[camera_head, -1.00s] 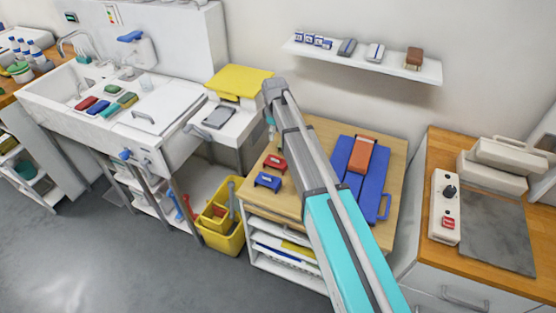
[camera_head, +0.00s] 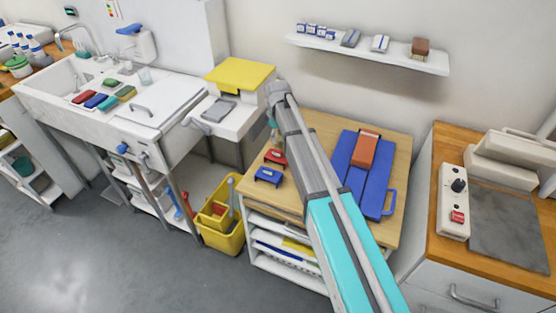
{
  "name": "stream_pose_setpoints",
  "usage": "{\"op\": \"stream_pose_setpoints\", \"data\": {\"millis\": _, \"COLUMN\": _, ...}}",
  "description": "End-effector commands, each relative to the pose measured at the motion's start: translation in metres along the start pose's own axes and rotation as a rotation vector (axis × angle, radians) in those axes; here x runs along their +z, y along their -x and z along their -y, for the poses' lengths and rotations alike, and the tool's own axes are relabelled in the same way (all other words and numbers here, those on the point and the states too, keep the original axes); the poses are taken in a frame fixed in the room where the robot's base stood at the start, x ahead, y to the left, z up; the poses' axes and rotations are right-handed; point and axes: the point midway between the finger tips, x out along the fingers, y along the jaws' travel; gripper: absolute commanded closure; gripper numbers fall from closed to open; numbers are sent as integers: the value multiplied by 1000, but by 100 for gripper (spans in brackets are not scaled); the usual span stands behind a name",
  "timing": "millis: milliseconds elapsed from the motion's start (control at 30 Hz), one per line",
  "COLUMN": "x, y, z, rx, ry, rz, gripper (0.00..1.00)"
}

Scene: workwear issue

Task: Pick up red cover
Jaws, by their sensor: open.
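A small red piece (camera_head: 275,157), which looks like the red cover, lies on the left part of the wooden worktop (camera_head: 318,124). A similar blue piece (camera_head: 268,176) lies just in front of it. My arm reaches up across the worktop from the lower right, its visible top end at the worktop's back left. A narrow teal part hangs below that end, a little behind the red piece. I cannot make out my gripper or its fingers; the arm may hide them.
A blue board (camera_head: 374,193) with an orange-brown block (camera_head: 364,150) lies right of my arm. A yellow-lidded box (camera_head: 240,74) stands at the back left. A yellow bucket (camera_head: 226,240) is on the floor. A wall shelf (camera_head: 370,55) hangs behind. A control box (camera_head: 454,203) is on the right counter.

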Motion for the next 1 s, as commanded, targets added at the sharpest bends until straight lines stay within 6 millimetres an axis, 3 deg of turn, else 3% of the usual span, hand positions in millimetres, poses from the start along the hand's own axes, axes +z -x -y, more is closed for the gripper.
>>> {"op": "stream_pose_setpoints", "data": {"millis": 400, "x": 1, "y": -32, "z": 0, "rx": 0, "ry": -1, "rz": 0, "gripper": 37}}
{"op": "stream_pose_setpoints", "data": {"millis": 1000, "x": 1, "y": -36, "z": -1, "rx": 0, "ry": -2, "rz": 0, "gripper": 37}}
